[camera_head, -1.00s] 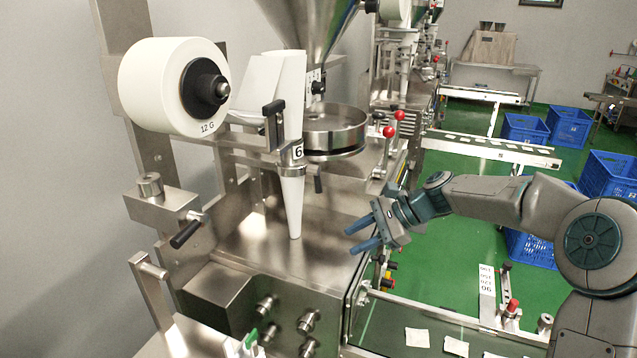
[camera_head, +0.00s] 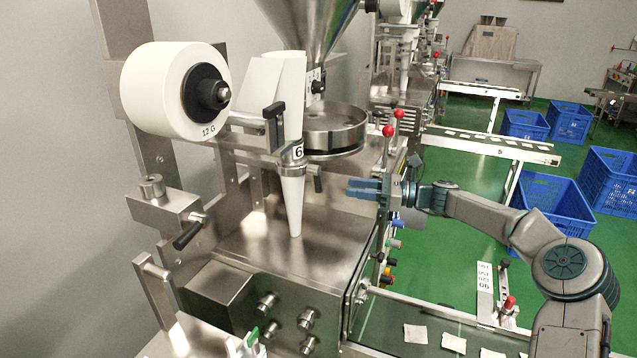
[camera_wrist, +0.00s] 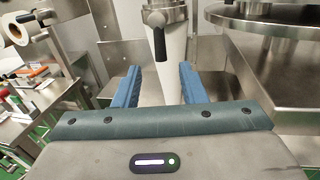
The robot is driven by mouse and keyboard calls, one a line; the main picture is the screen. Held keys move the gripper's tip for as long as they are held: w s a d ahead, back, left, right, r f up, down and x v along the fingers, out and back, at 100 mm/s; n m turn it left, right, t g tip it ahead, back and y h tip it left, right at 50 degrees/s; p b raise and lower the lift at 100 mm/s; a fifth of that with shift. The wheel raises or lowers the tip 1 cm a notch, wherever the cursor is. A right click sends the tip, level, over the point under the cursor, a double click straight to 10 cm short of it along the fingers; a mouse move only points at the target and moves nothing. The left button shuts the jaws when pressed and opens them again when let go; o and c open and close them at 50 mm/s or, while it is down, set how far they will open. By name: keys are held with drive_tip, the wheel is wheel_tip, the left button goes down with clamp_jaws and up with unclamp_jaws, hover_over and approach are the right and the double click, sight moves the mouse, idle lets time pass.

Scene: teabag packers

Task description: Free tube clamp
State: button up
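The tube clamp (camera_head: 290,153) is a metal band around the white tapered tube (camera_head: 291,205), with a plate marked 6. A short dark lever (camera_head: 318,181) hangs at its right. In the wrist view the clamp (camera_wrist: 165,14) is at the top, with its black-ended lever (camera_wrist: 160,44) hanging in front of the tube (camera_wrist: 173,75). My gripper (camera_head: 352,188) is right of the tube, level, pointing left, and apart from the lever. In the wrist view my gripper (camera_wrist: 158,76) has its blue fingers wide apart, with nothing between them; the lever hangs above and beyond the gap.
A round metal pan (camera_head: 335,130) stands above and behind my gripper. Two red-knobbed levers (camera_head: 389,131) rise close by. A paper roll (camera_head: 168,90) is at the left. The steel machine top (camera_head: 325,225) below is clear.

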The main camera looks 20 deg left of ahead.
sight(318, 184)
drive_tip(key=a, duration=0.3)
drive_tip(key=a+p, duration=0.1)
drive_tip(key=a, duration=0.3)
drive_tip(key=s+a, duration=0.1)
drive_tip(key=a, duration=0.2)
drive_tip(key=shift+s+a+p, duration=0.1)
drive_tip(key=shift+a+p, duration=0.05)
drive_tip(key=shift+p, duration=0.25)
clamp_jaws()
